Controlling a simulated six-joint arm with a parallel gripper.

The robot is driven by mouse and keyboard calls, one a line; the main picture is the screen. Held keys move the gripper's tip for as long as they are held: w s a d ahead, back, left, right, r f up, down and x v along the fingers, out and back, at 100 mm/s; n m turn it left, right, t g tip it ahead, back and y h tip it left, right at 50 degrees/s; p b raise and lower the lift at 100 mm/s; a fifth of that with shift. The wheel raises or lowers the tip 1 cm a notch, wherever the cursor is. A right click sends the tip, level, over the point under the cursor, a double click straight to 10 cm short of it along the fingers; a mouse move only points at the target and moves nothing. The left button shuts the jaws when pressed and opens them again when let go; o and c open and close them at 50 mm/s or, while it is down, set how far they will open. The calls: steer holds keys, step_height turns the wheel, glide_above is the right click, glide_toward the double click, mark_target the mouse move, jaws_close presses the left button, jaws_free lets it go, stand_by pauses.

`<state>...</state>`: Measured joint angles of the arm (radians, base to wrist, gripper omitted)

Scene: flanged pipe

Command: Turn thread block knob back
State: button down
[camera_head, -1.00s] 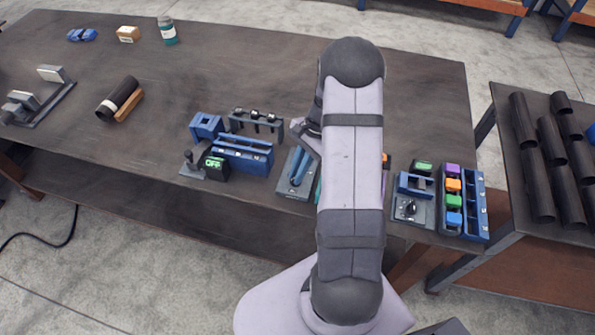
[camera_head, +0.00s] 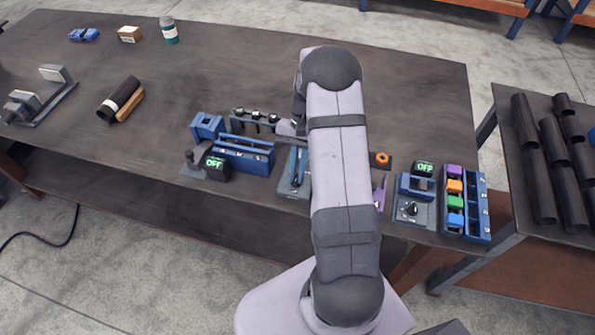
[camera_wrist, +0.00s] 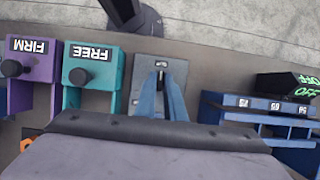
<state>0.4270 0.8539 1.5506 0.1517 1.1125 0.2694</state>
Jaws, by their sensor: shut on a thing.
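Two knob blocks stand at the left of the wrist view: a purple block (camera_wrist: 40,75) labelled FIRM and a teal block (camera_wrist: 105,85) labelled FREE, each with a black knob. I cannot tell which is the thread block. In the head view my arm covers most of both. The body of my gripper (camera_wrist: 158,135) fills the bottom of the wrist view, at the near side of a grey plate (camera_wrist: 175,68) with two blue arms (camera_wrist: 146,100). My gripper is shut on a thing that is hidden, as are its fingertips.
A blue rack (camera_head: 245,155) and an OFF display (camera_head: 214,165) stand left of my arm, with a black rack (camera_head: 255,117) behind. An orange knob (camera_head: 381,159), another black knob (camera_head: 411,208) and coloured blocks (camera_head: 454,186) stand right. The table (camera_head: 240,70) behind is mostly clear.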

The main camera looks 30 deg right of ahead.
steer(key=shift+w, duration=0.1)
stand_by(0.3)
steer(key=c, duration=1.8)
jaws_free()
steer(key=shift+c, duration=0.2)
steer(key=b+v, duration=0.2)
steer(key=v, duration=0.5)
steer(key=shift+r+b, duration=0.2)
steer(key=shift+b, duration=0.15)
